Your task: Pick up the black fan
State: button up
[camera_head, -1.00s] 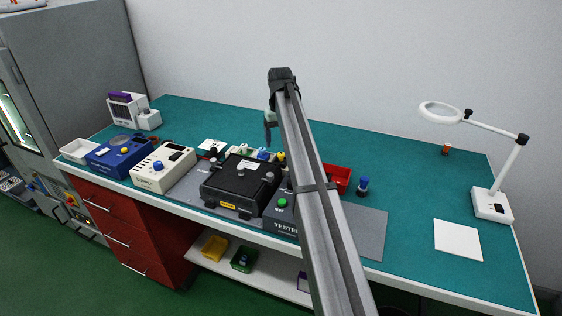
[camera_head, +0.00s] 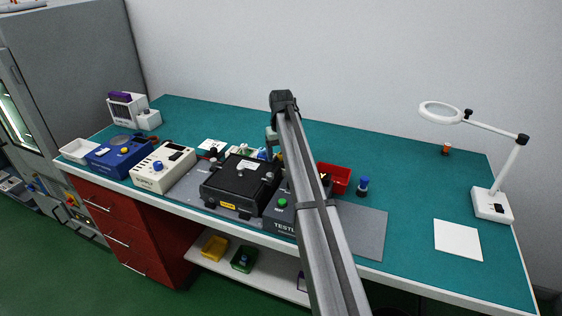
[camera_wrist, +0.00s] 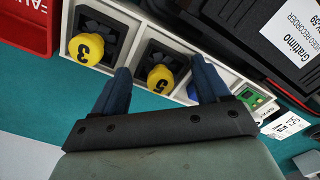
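In the wrist view, a white compartment tray (camera_wrist: 136,52) holds two dark square parts, one (camera_wrist: 98,32) by a yellow knob marked 3 and one (camera_wrist: 165,55) by another yellow knob (camera_wrist: 160,78). Either may be the black fan; their detail is too dark to be sure. My gripper (camera_wrist: 160,80) is open, its two blue fingers apart on either side of the second yellow knob, with nothing held.
A black recorder (camera_head: 240,182) stands by the tray, with a tester box (camera_head: 283,212) to its right. A red bin (camera_head: 337,177) and a blue-topped bottle (camera_head: 362,186) are further right. Cream (camera_head: 163,170) and blue (camera_head: 118,153) instruments stand left.

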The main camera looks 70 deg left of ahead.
jog(key=c, duration=0.6)
jog(key=shift+r, duration=0.2)
notch_tip(320, 180, up, 8)
jog(key=shift+w+r, duration=0.1)
jog(key=d, duration=2.3)
jog(key=shift+r, duration=0.1)
